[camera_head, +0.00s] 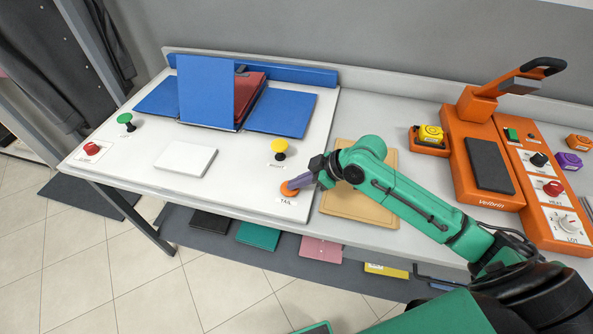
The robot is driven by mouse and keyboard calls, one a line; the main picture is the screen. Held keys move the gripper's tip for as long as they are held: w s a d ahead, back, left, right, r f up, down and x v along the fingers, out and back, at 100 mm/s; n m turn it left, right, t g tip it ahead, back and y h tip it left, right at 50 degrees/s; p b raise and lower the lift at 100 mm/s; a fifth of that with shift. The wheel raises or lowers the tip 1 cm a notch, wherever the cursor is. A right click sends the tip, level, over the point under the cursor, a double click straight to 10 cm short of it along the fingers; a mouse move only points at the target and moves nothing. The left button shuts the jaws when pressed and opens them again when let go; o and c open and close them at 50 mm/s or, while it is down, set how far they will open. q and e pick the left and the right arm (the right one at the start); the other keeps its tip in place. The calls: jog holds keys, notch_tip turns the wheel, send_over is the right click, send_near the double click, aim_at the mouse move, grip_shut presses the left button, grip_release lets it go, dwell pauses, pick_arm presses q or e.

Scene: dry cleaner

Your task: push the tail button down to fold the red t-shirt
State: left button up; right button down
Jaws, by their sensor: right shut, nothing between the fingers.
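The orange tail button (289,188) sits at the front right of the white folding table (230,180), above a "TAIL" label. My right gripper (293,185) is shut and empty, its fingertips at the button, apparently touching its top. How far the button is pressed I cannot tell. The red t-shirt (247,92) lies on the blue folding board at the back, partly hidden behind a raised blue panel (206,90). Blue side panels lie flat at left (158,97) and right (281,112). My left gripper is not in view.
A yellow button (279,147), a green button (126,119) and a red button (91,149) stand on the same table. A white pad (185,158) lies in the middle. A tan board (359,200) lies beneath my right arm. An orange press (484,150) stands at right.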

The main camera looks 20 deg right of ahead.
jog(key=shift+s+f, duration=0.2)
jog(key=shift+f, duration=0.05)
